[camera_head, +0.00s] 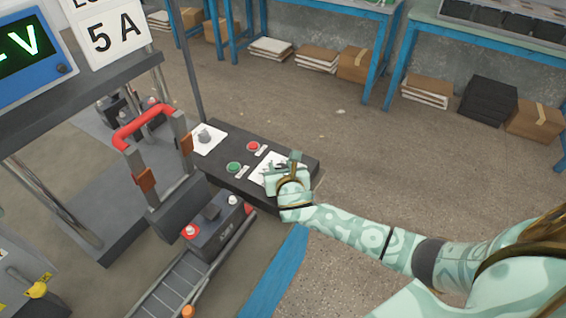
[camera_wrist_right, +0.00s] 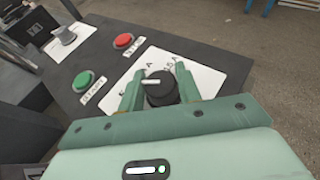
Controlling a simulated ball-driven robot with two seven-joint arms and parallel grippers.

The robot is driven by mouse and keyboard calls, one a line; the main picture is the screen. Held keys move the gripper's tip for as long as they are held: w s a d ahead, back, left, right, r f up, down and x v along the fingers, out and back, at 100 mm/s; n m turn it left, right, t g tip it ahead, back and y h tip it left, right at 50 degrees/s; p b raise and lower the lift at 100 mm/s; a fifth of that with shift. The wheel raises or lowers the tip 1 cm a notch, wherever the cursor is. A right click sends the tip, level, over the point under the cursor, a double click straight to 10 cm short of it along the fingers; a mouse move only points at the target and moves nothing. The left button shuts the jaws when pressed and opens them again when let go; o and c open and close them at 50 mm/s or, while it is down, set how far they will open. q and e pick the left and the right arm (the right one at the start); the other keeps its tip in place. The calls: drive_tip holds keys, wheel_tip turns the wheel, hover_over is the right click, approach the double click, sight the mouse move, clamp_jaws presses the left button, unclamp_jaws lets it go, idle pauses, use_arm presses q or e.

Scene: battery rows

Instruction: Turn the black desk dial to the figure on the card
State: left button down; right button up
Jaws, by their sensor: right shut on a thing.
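The black desk dial (camera_wrist_right: 161,92) sits on a white scale plate (camera_wrist_right: 205,82) on the dark desk panel. My right gripper (camera_wrist_right: 160,80) is shut on the dial, one green finger on each side. The dial's white pointer mark points to the left in the wrist view. The scale's figures are partly hidden and too small to read surely. In the head view my right gripper (camera_head: 282,172) covers most of the dial, and part of the white plate (camera_head: 264,167) shows. The card (camera_head: 112,34) at the upper left reads 5 A, its top line cut off. My left gripper is out of view.
On the same panel (camera_head: 222,180) are a green button (camera_head: 234,167), a red button (camera_head: 253,146) and a grey knob (camera_head: 204,136) on another white plate.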

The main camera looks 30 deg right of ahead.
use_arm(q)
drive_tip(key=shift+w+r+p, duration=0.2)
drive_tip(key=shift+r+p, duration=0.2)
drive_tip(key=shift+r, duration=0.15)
use_arm(e)
drive_tip(key=shift+m+g+h, duration=0.3)
drive_tip(key=shift+m+h, duration=0.3)
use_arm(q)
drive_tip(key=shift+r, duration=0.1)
use_arm(e)
drive_tip(key=o, duration=1)
use_arm(q)
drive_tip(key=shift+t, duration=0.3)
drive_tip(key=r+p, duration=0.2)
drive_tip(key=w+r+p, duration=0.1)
drive_tip(key=p, duration=0.1)
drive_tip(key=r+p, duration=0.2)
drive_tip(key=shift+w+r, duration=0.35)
use_arm(e)
drive_tip(key=v, duration=1.6)
drive_tip(key=shift+a, duration=0.35)
drive_tip(key=shift+s, duration=0.1)
